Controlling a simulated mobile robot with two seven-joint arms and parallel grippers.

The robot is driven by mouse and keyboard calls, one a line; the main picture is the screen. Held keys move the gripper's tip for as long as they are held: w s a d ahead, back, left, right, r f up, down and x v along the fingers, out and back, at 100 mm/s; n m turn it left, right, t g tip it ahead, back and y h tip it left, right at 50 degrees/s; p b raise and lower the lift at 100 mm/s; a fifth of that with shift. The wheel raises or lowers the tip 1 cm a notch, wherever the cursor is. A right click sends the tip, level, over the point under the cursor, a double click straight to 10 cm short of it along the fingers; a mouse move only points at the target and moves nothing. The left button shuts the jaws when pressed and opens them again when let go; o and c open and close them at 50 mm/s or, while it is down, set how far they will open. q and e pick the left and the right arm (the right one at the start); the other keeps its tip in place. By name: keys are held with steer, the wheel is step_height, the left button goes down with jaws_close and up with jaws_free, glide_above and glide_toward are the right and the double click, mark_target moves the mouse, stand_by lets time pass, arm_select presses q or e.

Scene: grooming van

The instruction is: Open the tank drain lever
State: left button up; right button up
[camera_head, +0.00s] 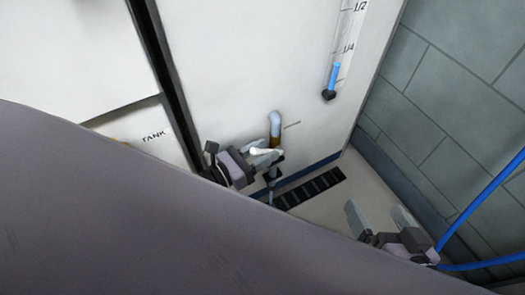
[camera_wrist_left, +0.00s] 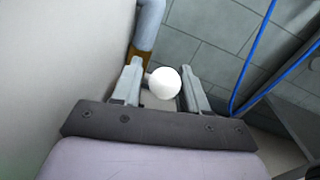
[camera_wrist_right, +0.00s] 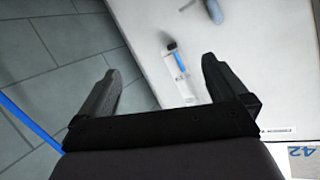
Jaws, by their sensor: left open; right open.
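The drain lever (camera_head: 266,151) is a white-ended handle below a grey drain pipe (camera_head: 275,122) with a brass-coloured fitting on the white tank wall. In the left wrist view its round white knob (camera_wrist_left: 164,82) sits between the two fingers, with the brass fitting (camera_wrist_left: 138,58) just behind. My left gripper (camera_head: 268,153) is open around the knob; I cannot tell whether a finger touches it. The lever's stem is mostly hidden. My right gripper (camera_head: 378,210) is open and empty, to the right and away from the lever.
A level gauge (camera_head: 337,70) with blue fill, below the 1/4 mark, is on the wall. A dark slotted grate (camera_head: 312,187) lies on the floor below the pipe. Blue hoses (camera_head: 480,200) hang at the right, before a grey tiled wall (camera_head: 455,90).

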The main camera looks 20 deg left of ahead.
arm_select(q)
jaws_close()
steer(key=shift+d+r+p, duration=0.1)
steer(key=shift+r+p, duration=0.15)
steer(key=shift+p, duration=0.25)
steer(key=p, duration=0.2)
steer(key=r+g+p, duration=0.1)
steer(key=p, duration=0.1)
steer(key=shift+w+d+g+y, duration=0.2)
steer(key=shift+w+g+y, duration=0.05)
steer(key=shift+g+y, duration=0.05)
steer(key=shift+w+g+y+p, duration=0.1)
steer(key=shift+g+y+p, duration=0.2)
steer(key=shift+p, duration=0.6)
steer(key=shift+d+f, duration=0.1)
arm_select(e)
steer(key=d+h, duration=0.1)
steer(key=s+d+h, duration=0.1)
steer(key=d, duration=0.1)
steer(key=d+r+n+h, duration=0.1)
steer(key=d, duration=0.1)
steer(key=shift+s+d, duration=0.2)
steer(key=shift+s, duration=0.15)
arm_select(q)
jaws_free()
